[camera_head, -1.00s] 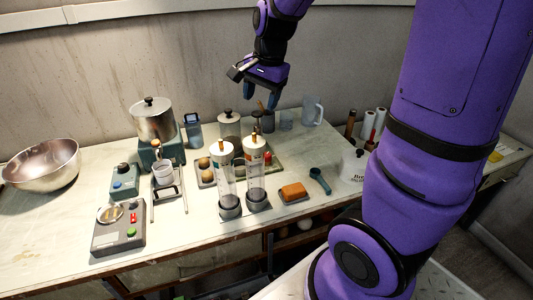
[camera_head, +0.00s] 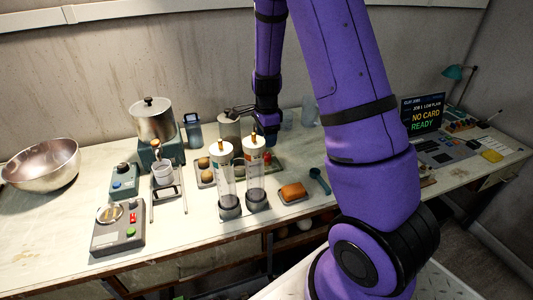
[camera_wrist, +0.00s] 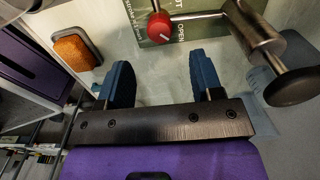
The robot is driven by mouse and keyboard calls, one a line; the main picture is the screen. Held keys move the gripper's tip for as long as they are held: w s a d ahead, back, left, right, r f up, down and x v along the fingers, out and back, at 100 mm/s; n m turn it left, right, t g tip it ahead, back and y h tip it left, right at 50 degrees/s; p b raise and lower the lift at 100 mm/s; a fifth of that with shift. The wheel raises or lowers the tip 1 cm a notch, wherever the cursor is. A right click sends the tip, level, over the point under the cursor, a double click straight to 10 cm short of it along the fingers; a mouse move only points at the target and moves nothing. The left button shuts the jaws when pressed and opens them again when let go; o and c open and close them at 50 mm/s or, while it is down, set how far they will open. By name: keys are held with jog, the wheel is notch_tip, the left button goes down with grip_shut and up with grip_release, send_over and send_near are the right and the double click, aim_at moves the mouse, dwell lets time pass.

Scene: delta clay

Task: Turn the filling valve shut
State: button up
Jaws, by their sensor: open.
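The filling valve appears in the wrist view as a red round knob (camera_wrist: 160,27) with a white mark, joined by a metal rod to a metal cylinder (camera_wrist: 254,32). It sits over an olive plate (camera_wrist: 190,14) with "OPEN" legible beside the knob; other lettering is partly cut off. My gripper (camera_wrist: 160,72) is open, its two blue fingers spread and empty. The knob is in line with the gap, beyond the fingertips and apart from them. In the head view my gripper (camera_head: 267,134) hangs behind the two clear columns, where a small red part (camera_head: 267,157) shows.
Two clear columns (camera_head: 256,180) with white caps stand in front of my gripper. A lidded metal canister (camera_head: 229,128) stands to its left. A dark round cap (camera_wrist: 292,87) is near the right finger. An orange sponge (camera_head: 292,190) lies in front.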

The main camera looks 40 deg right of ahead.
aim_at(266, 154)
notch_tip(266, 154, down, 7)
jog(key=shift+f, duration=0.1)
dwell(0.4)
jog(key=c, duration=0.9)
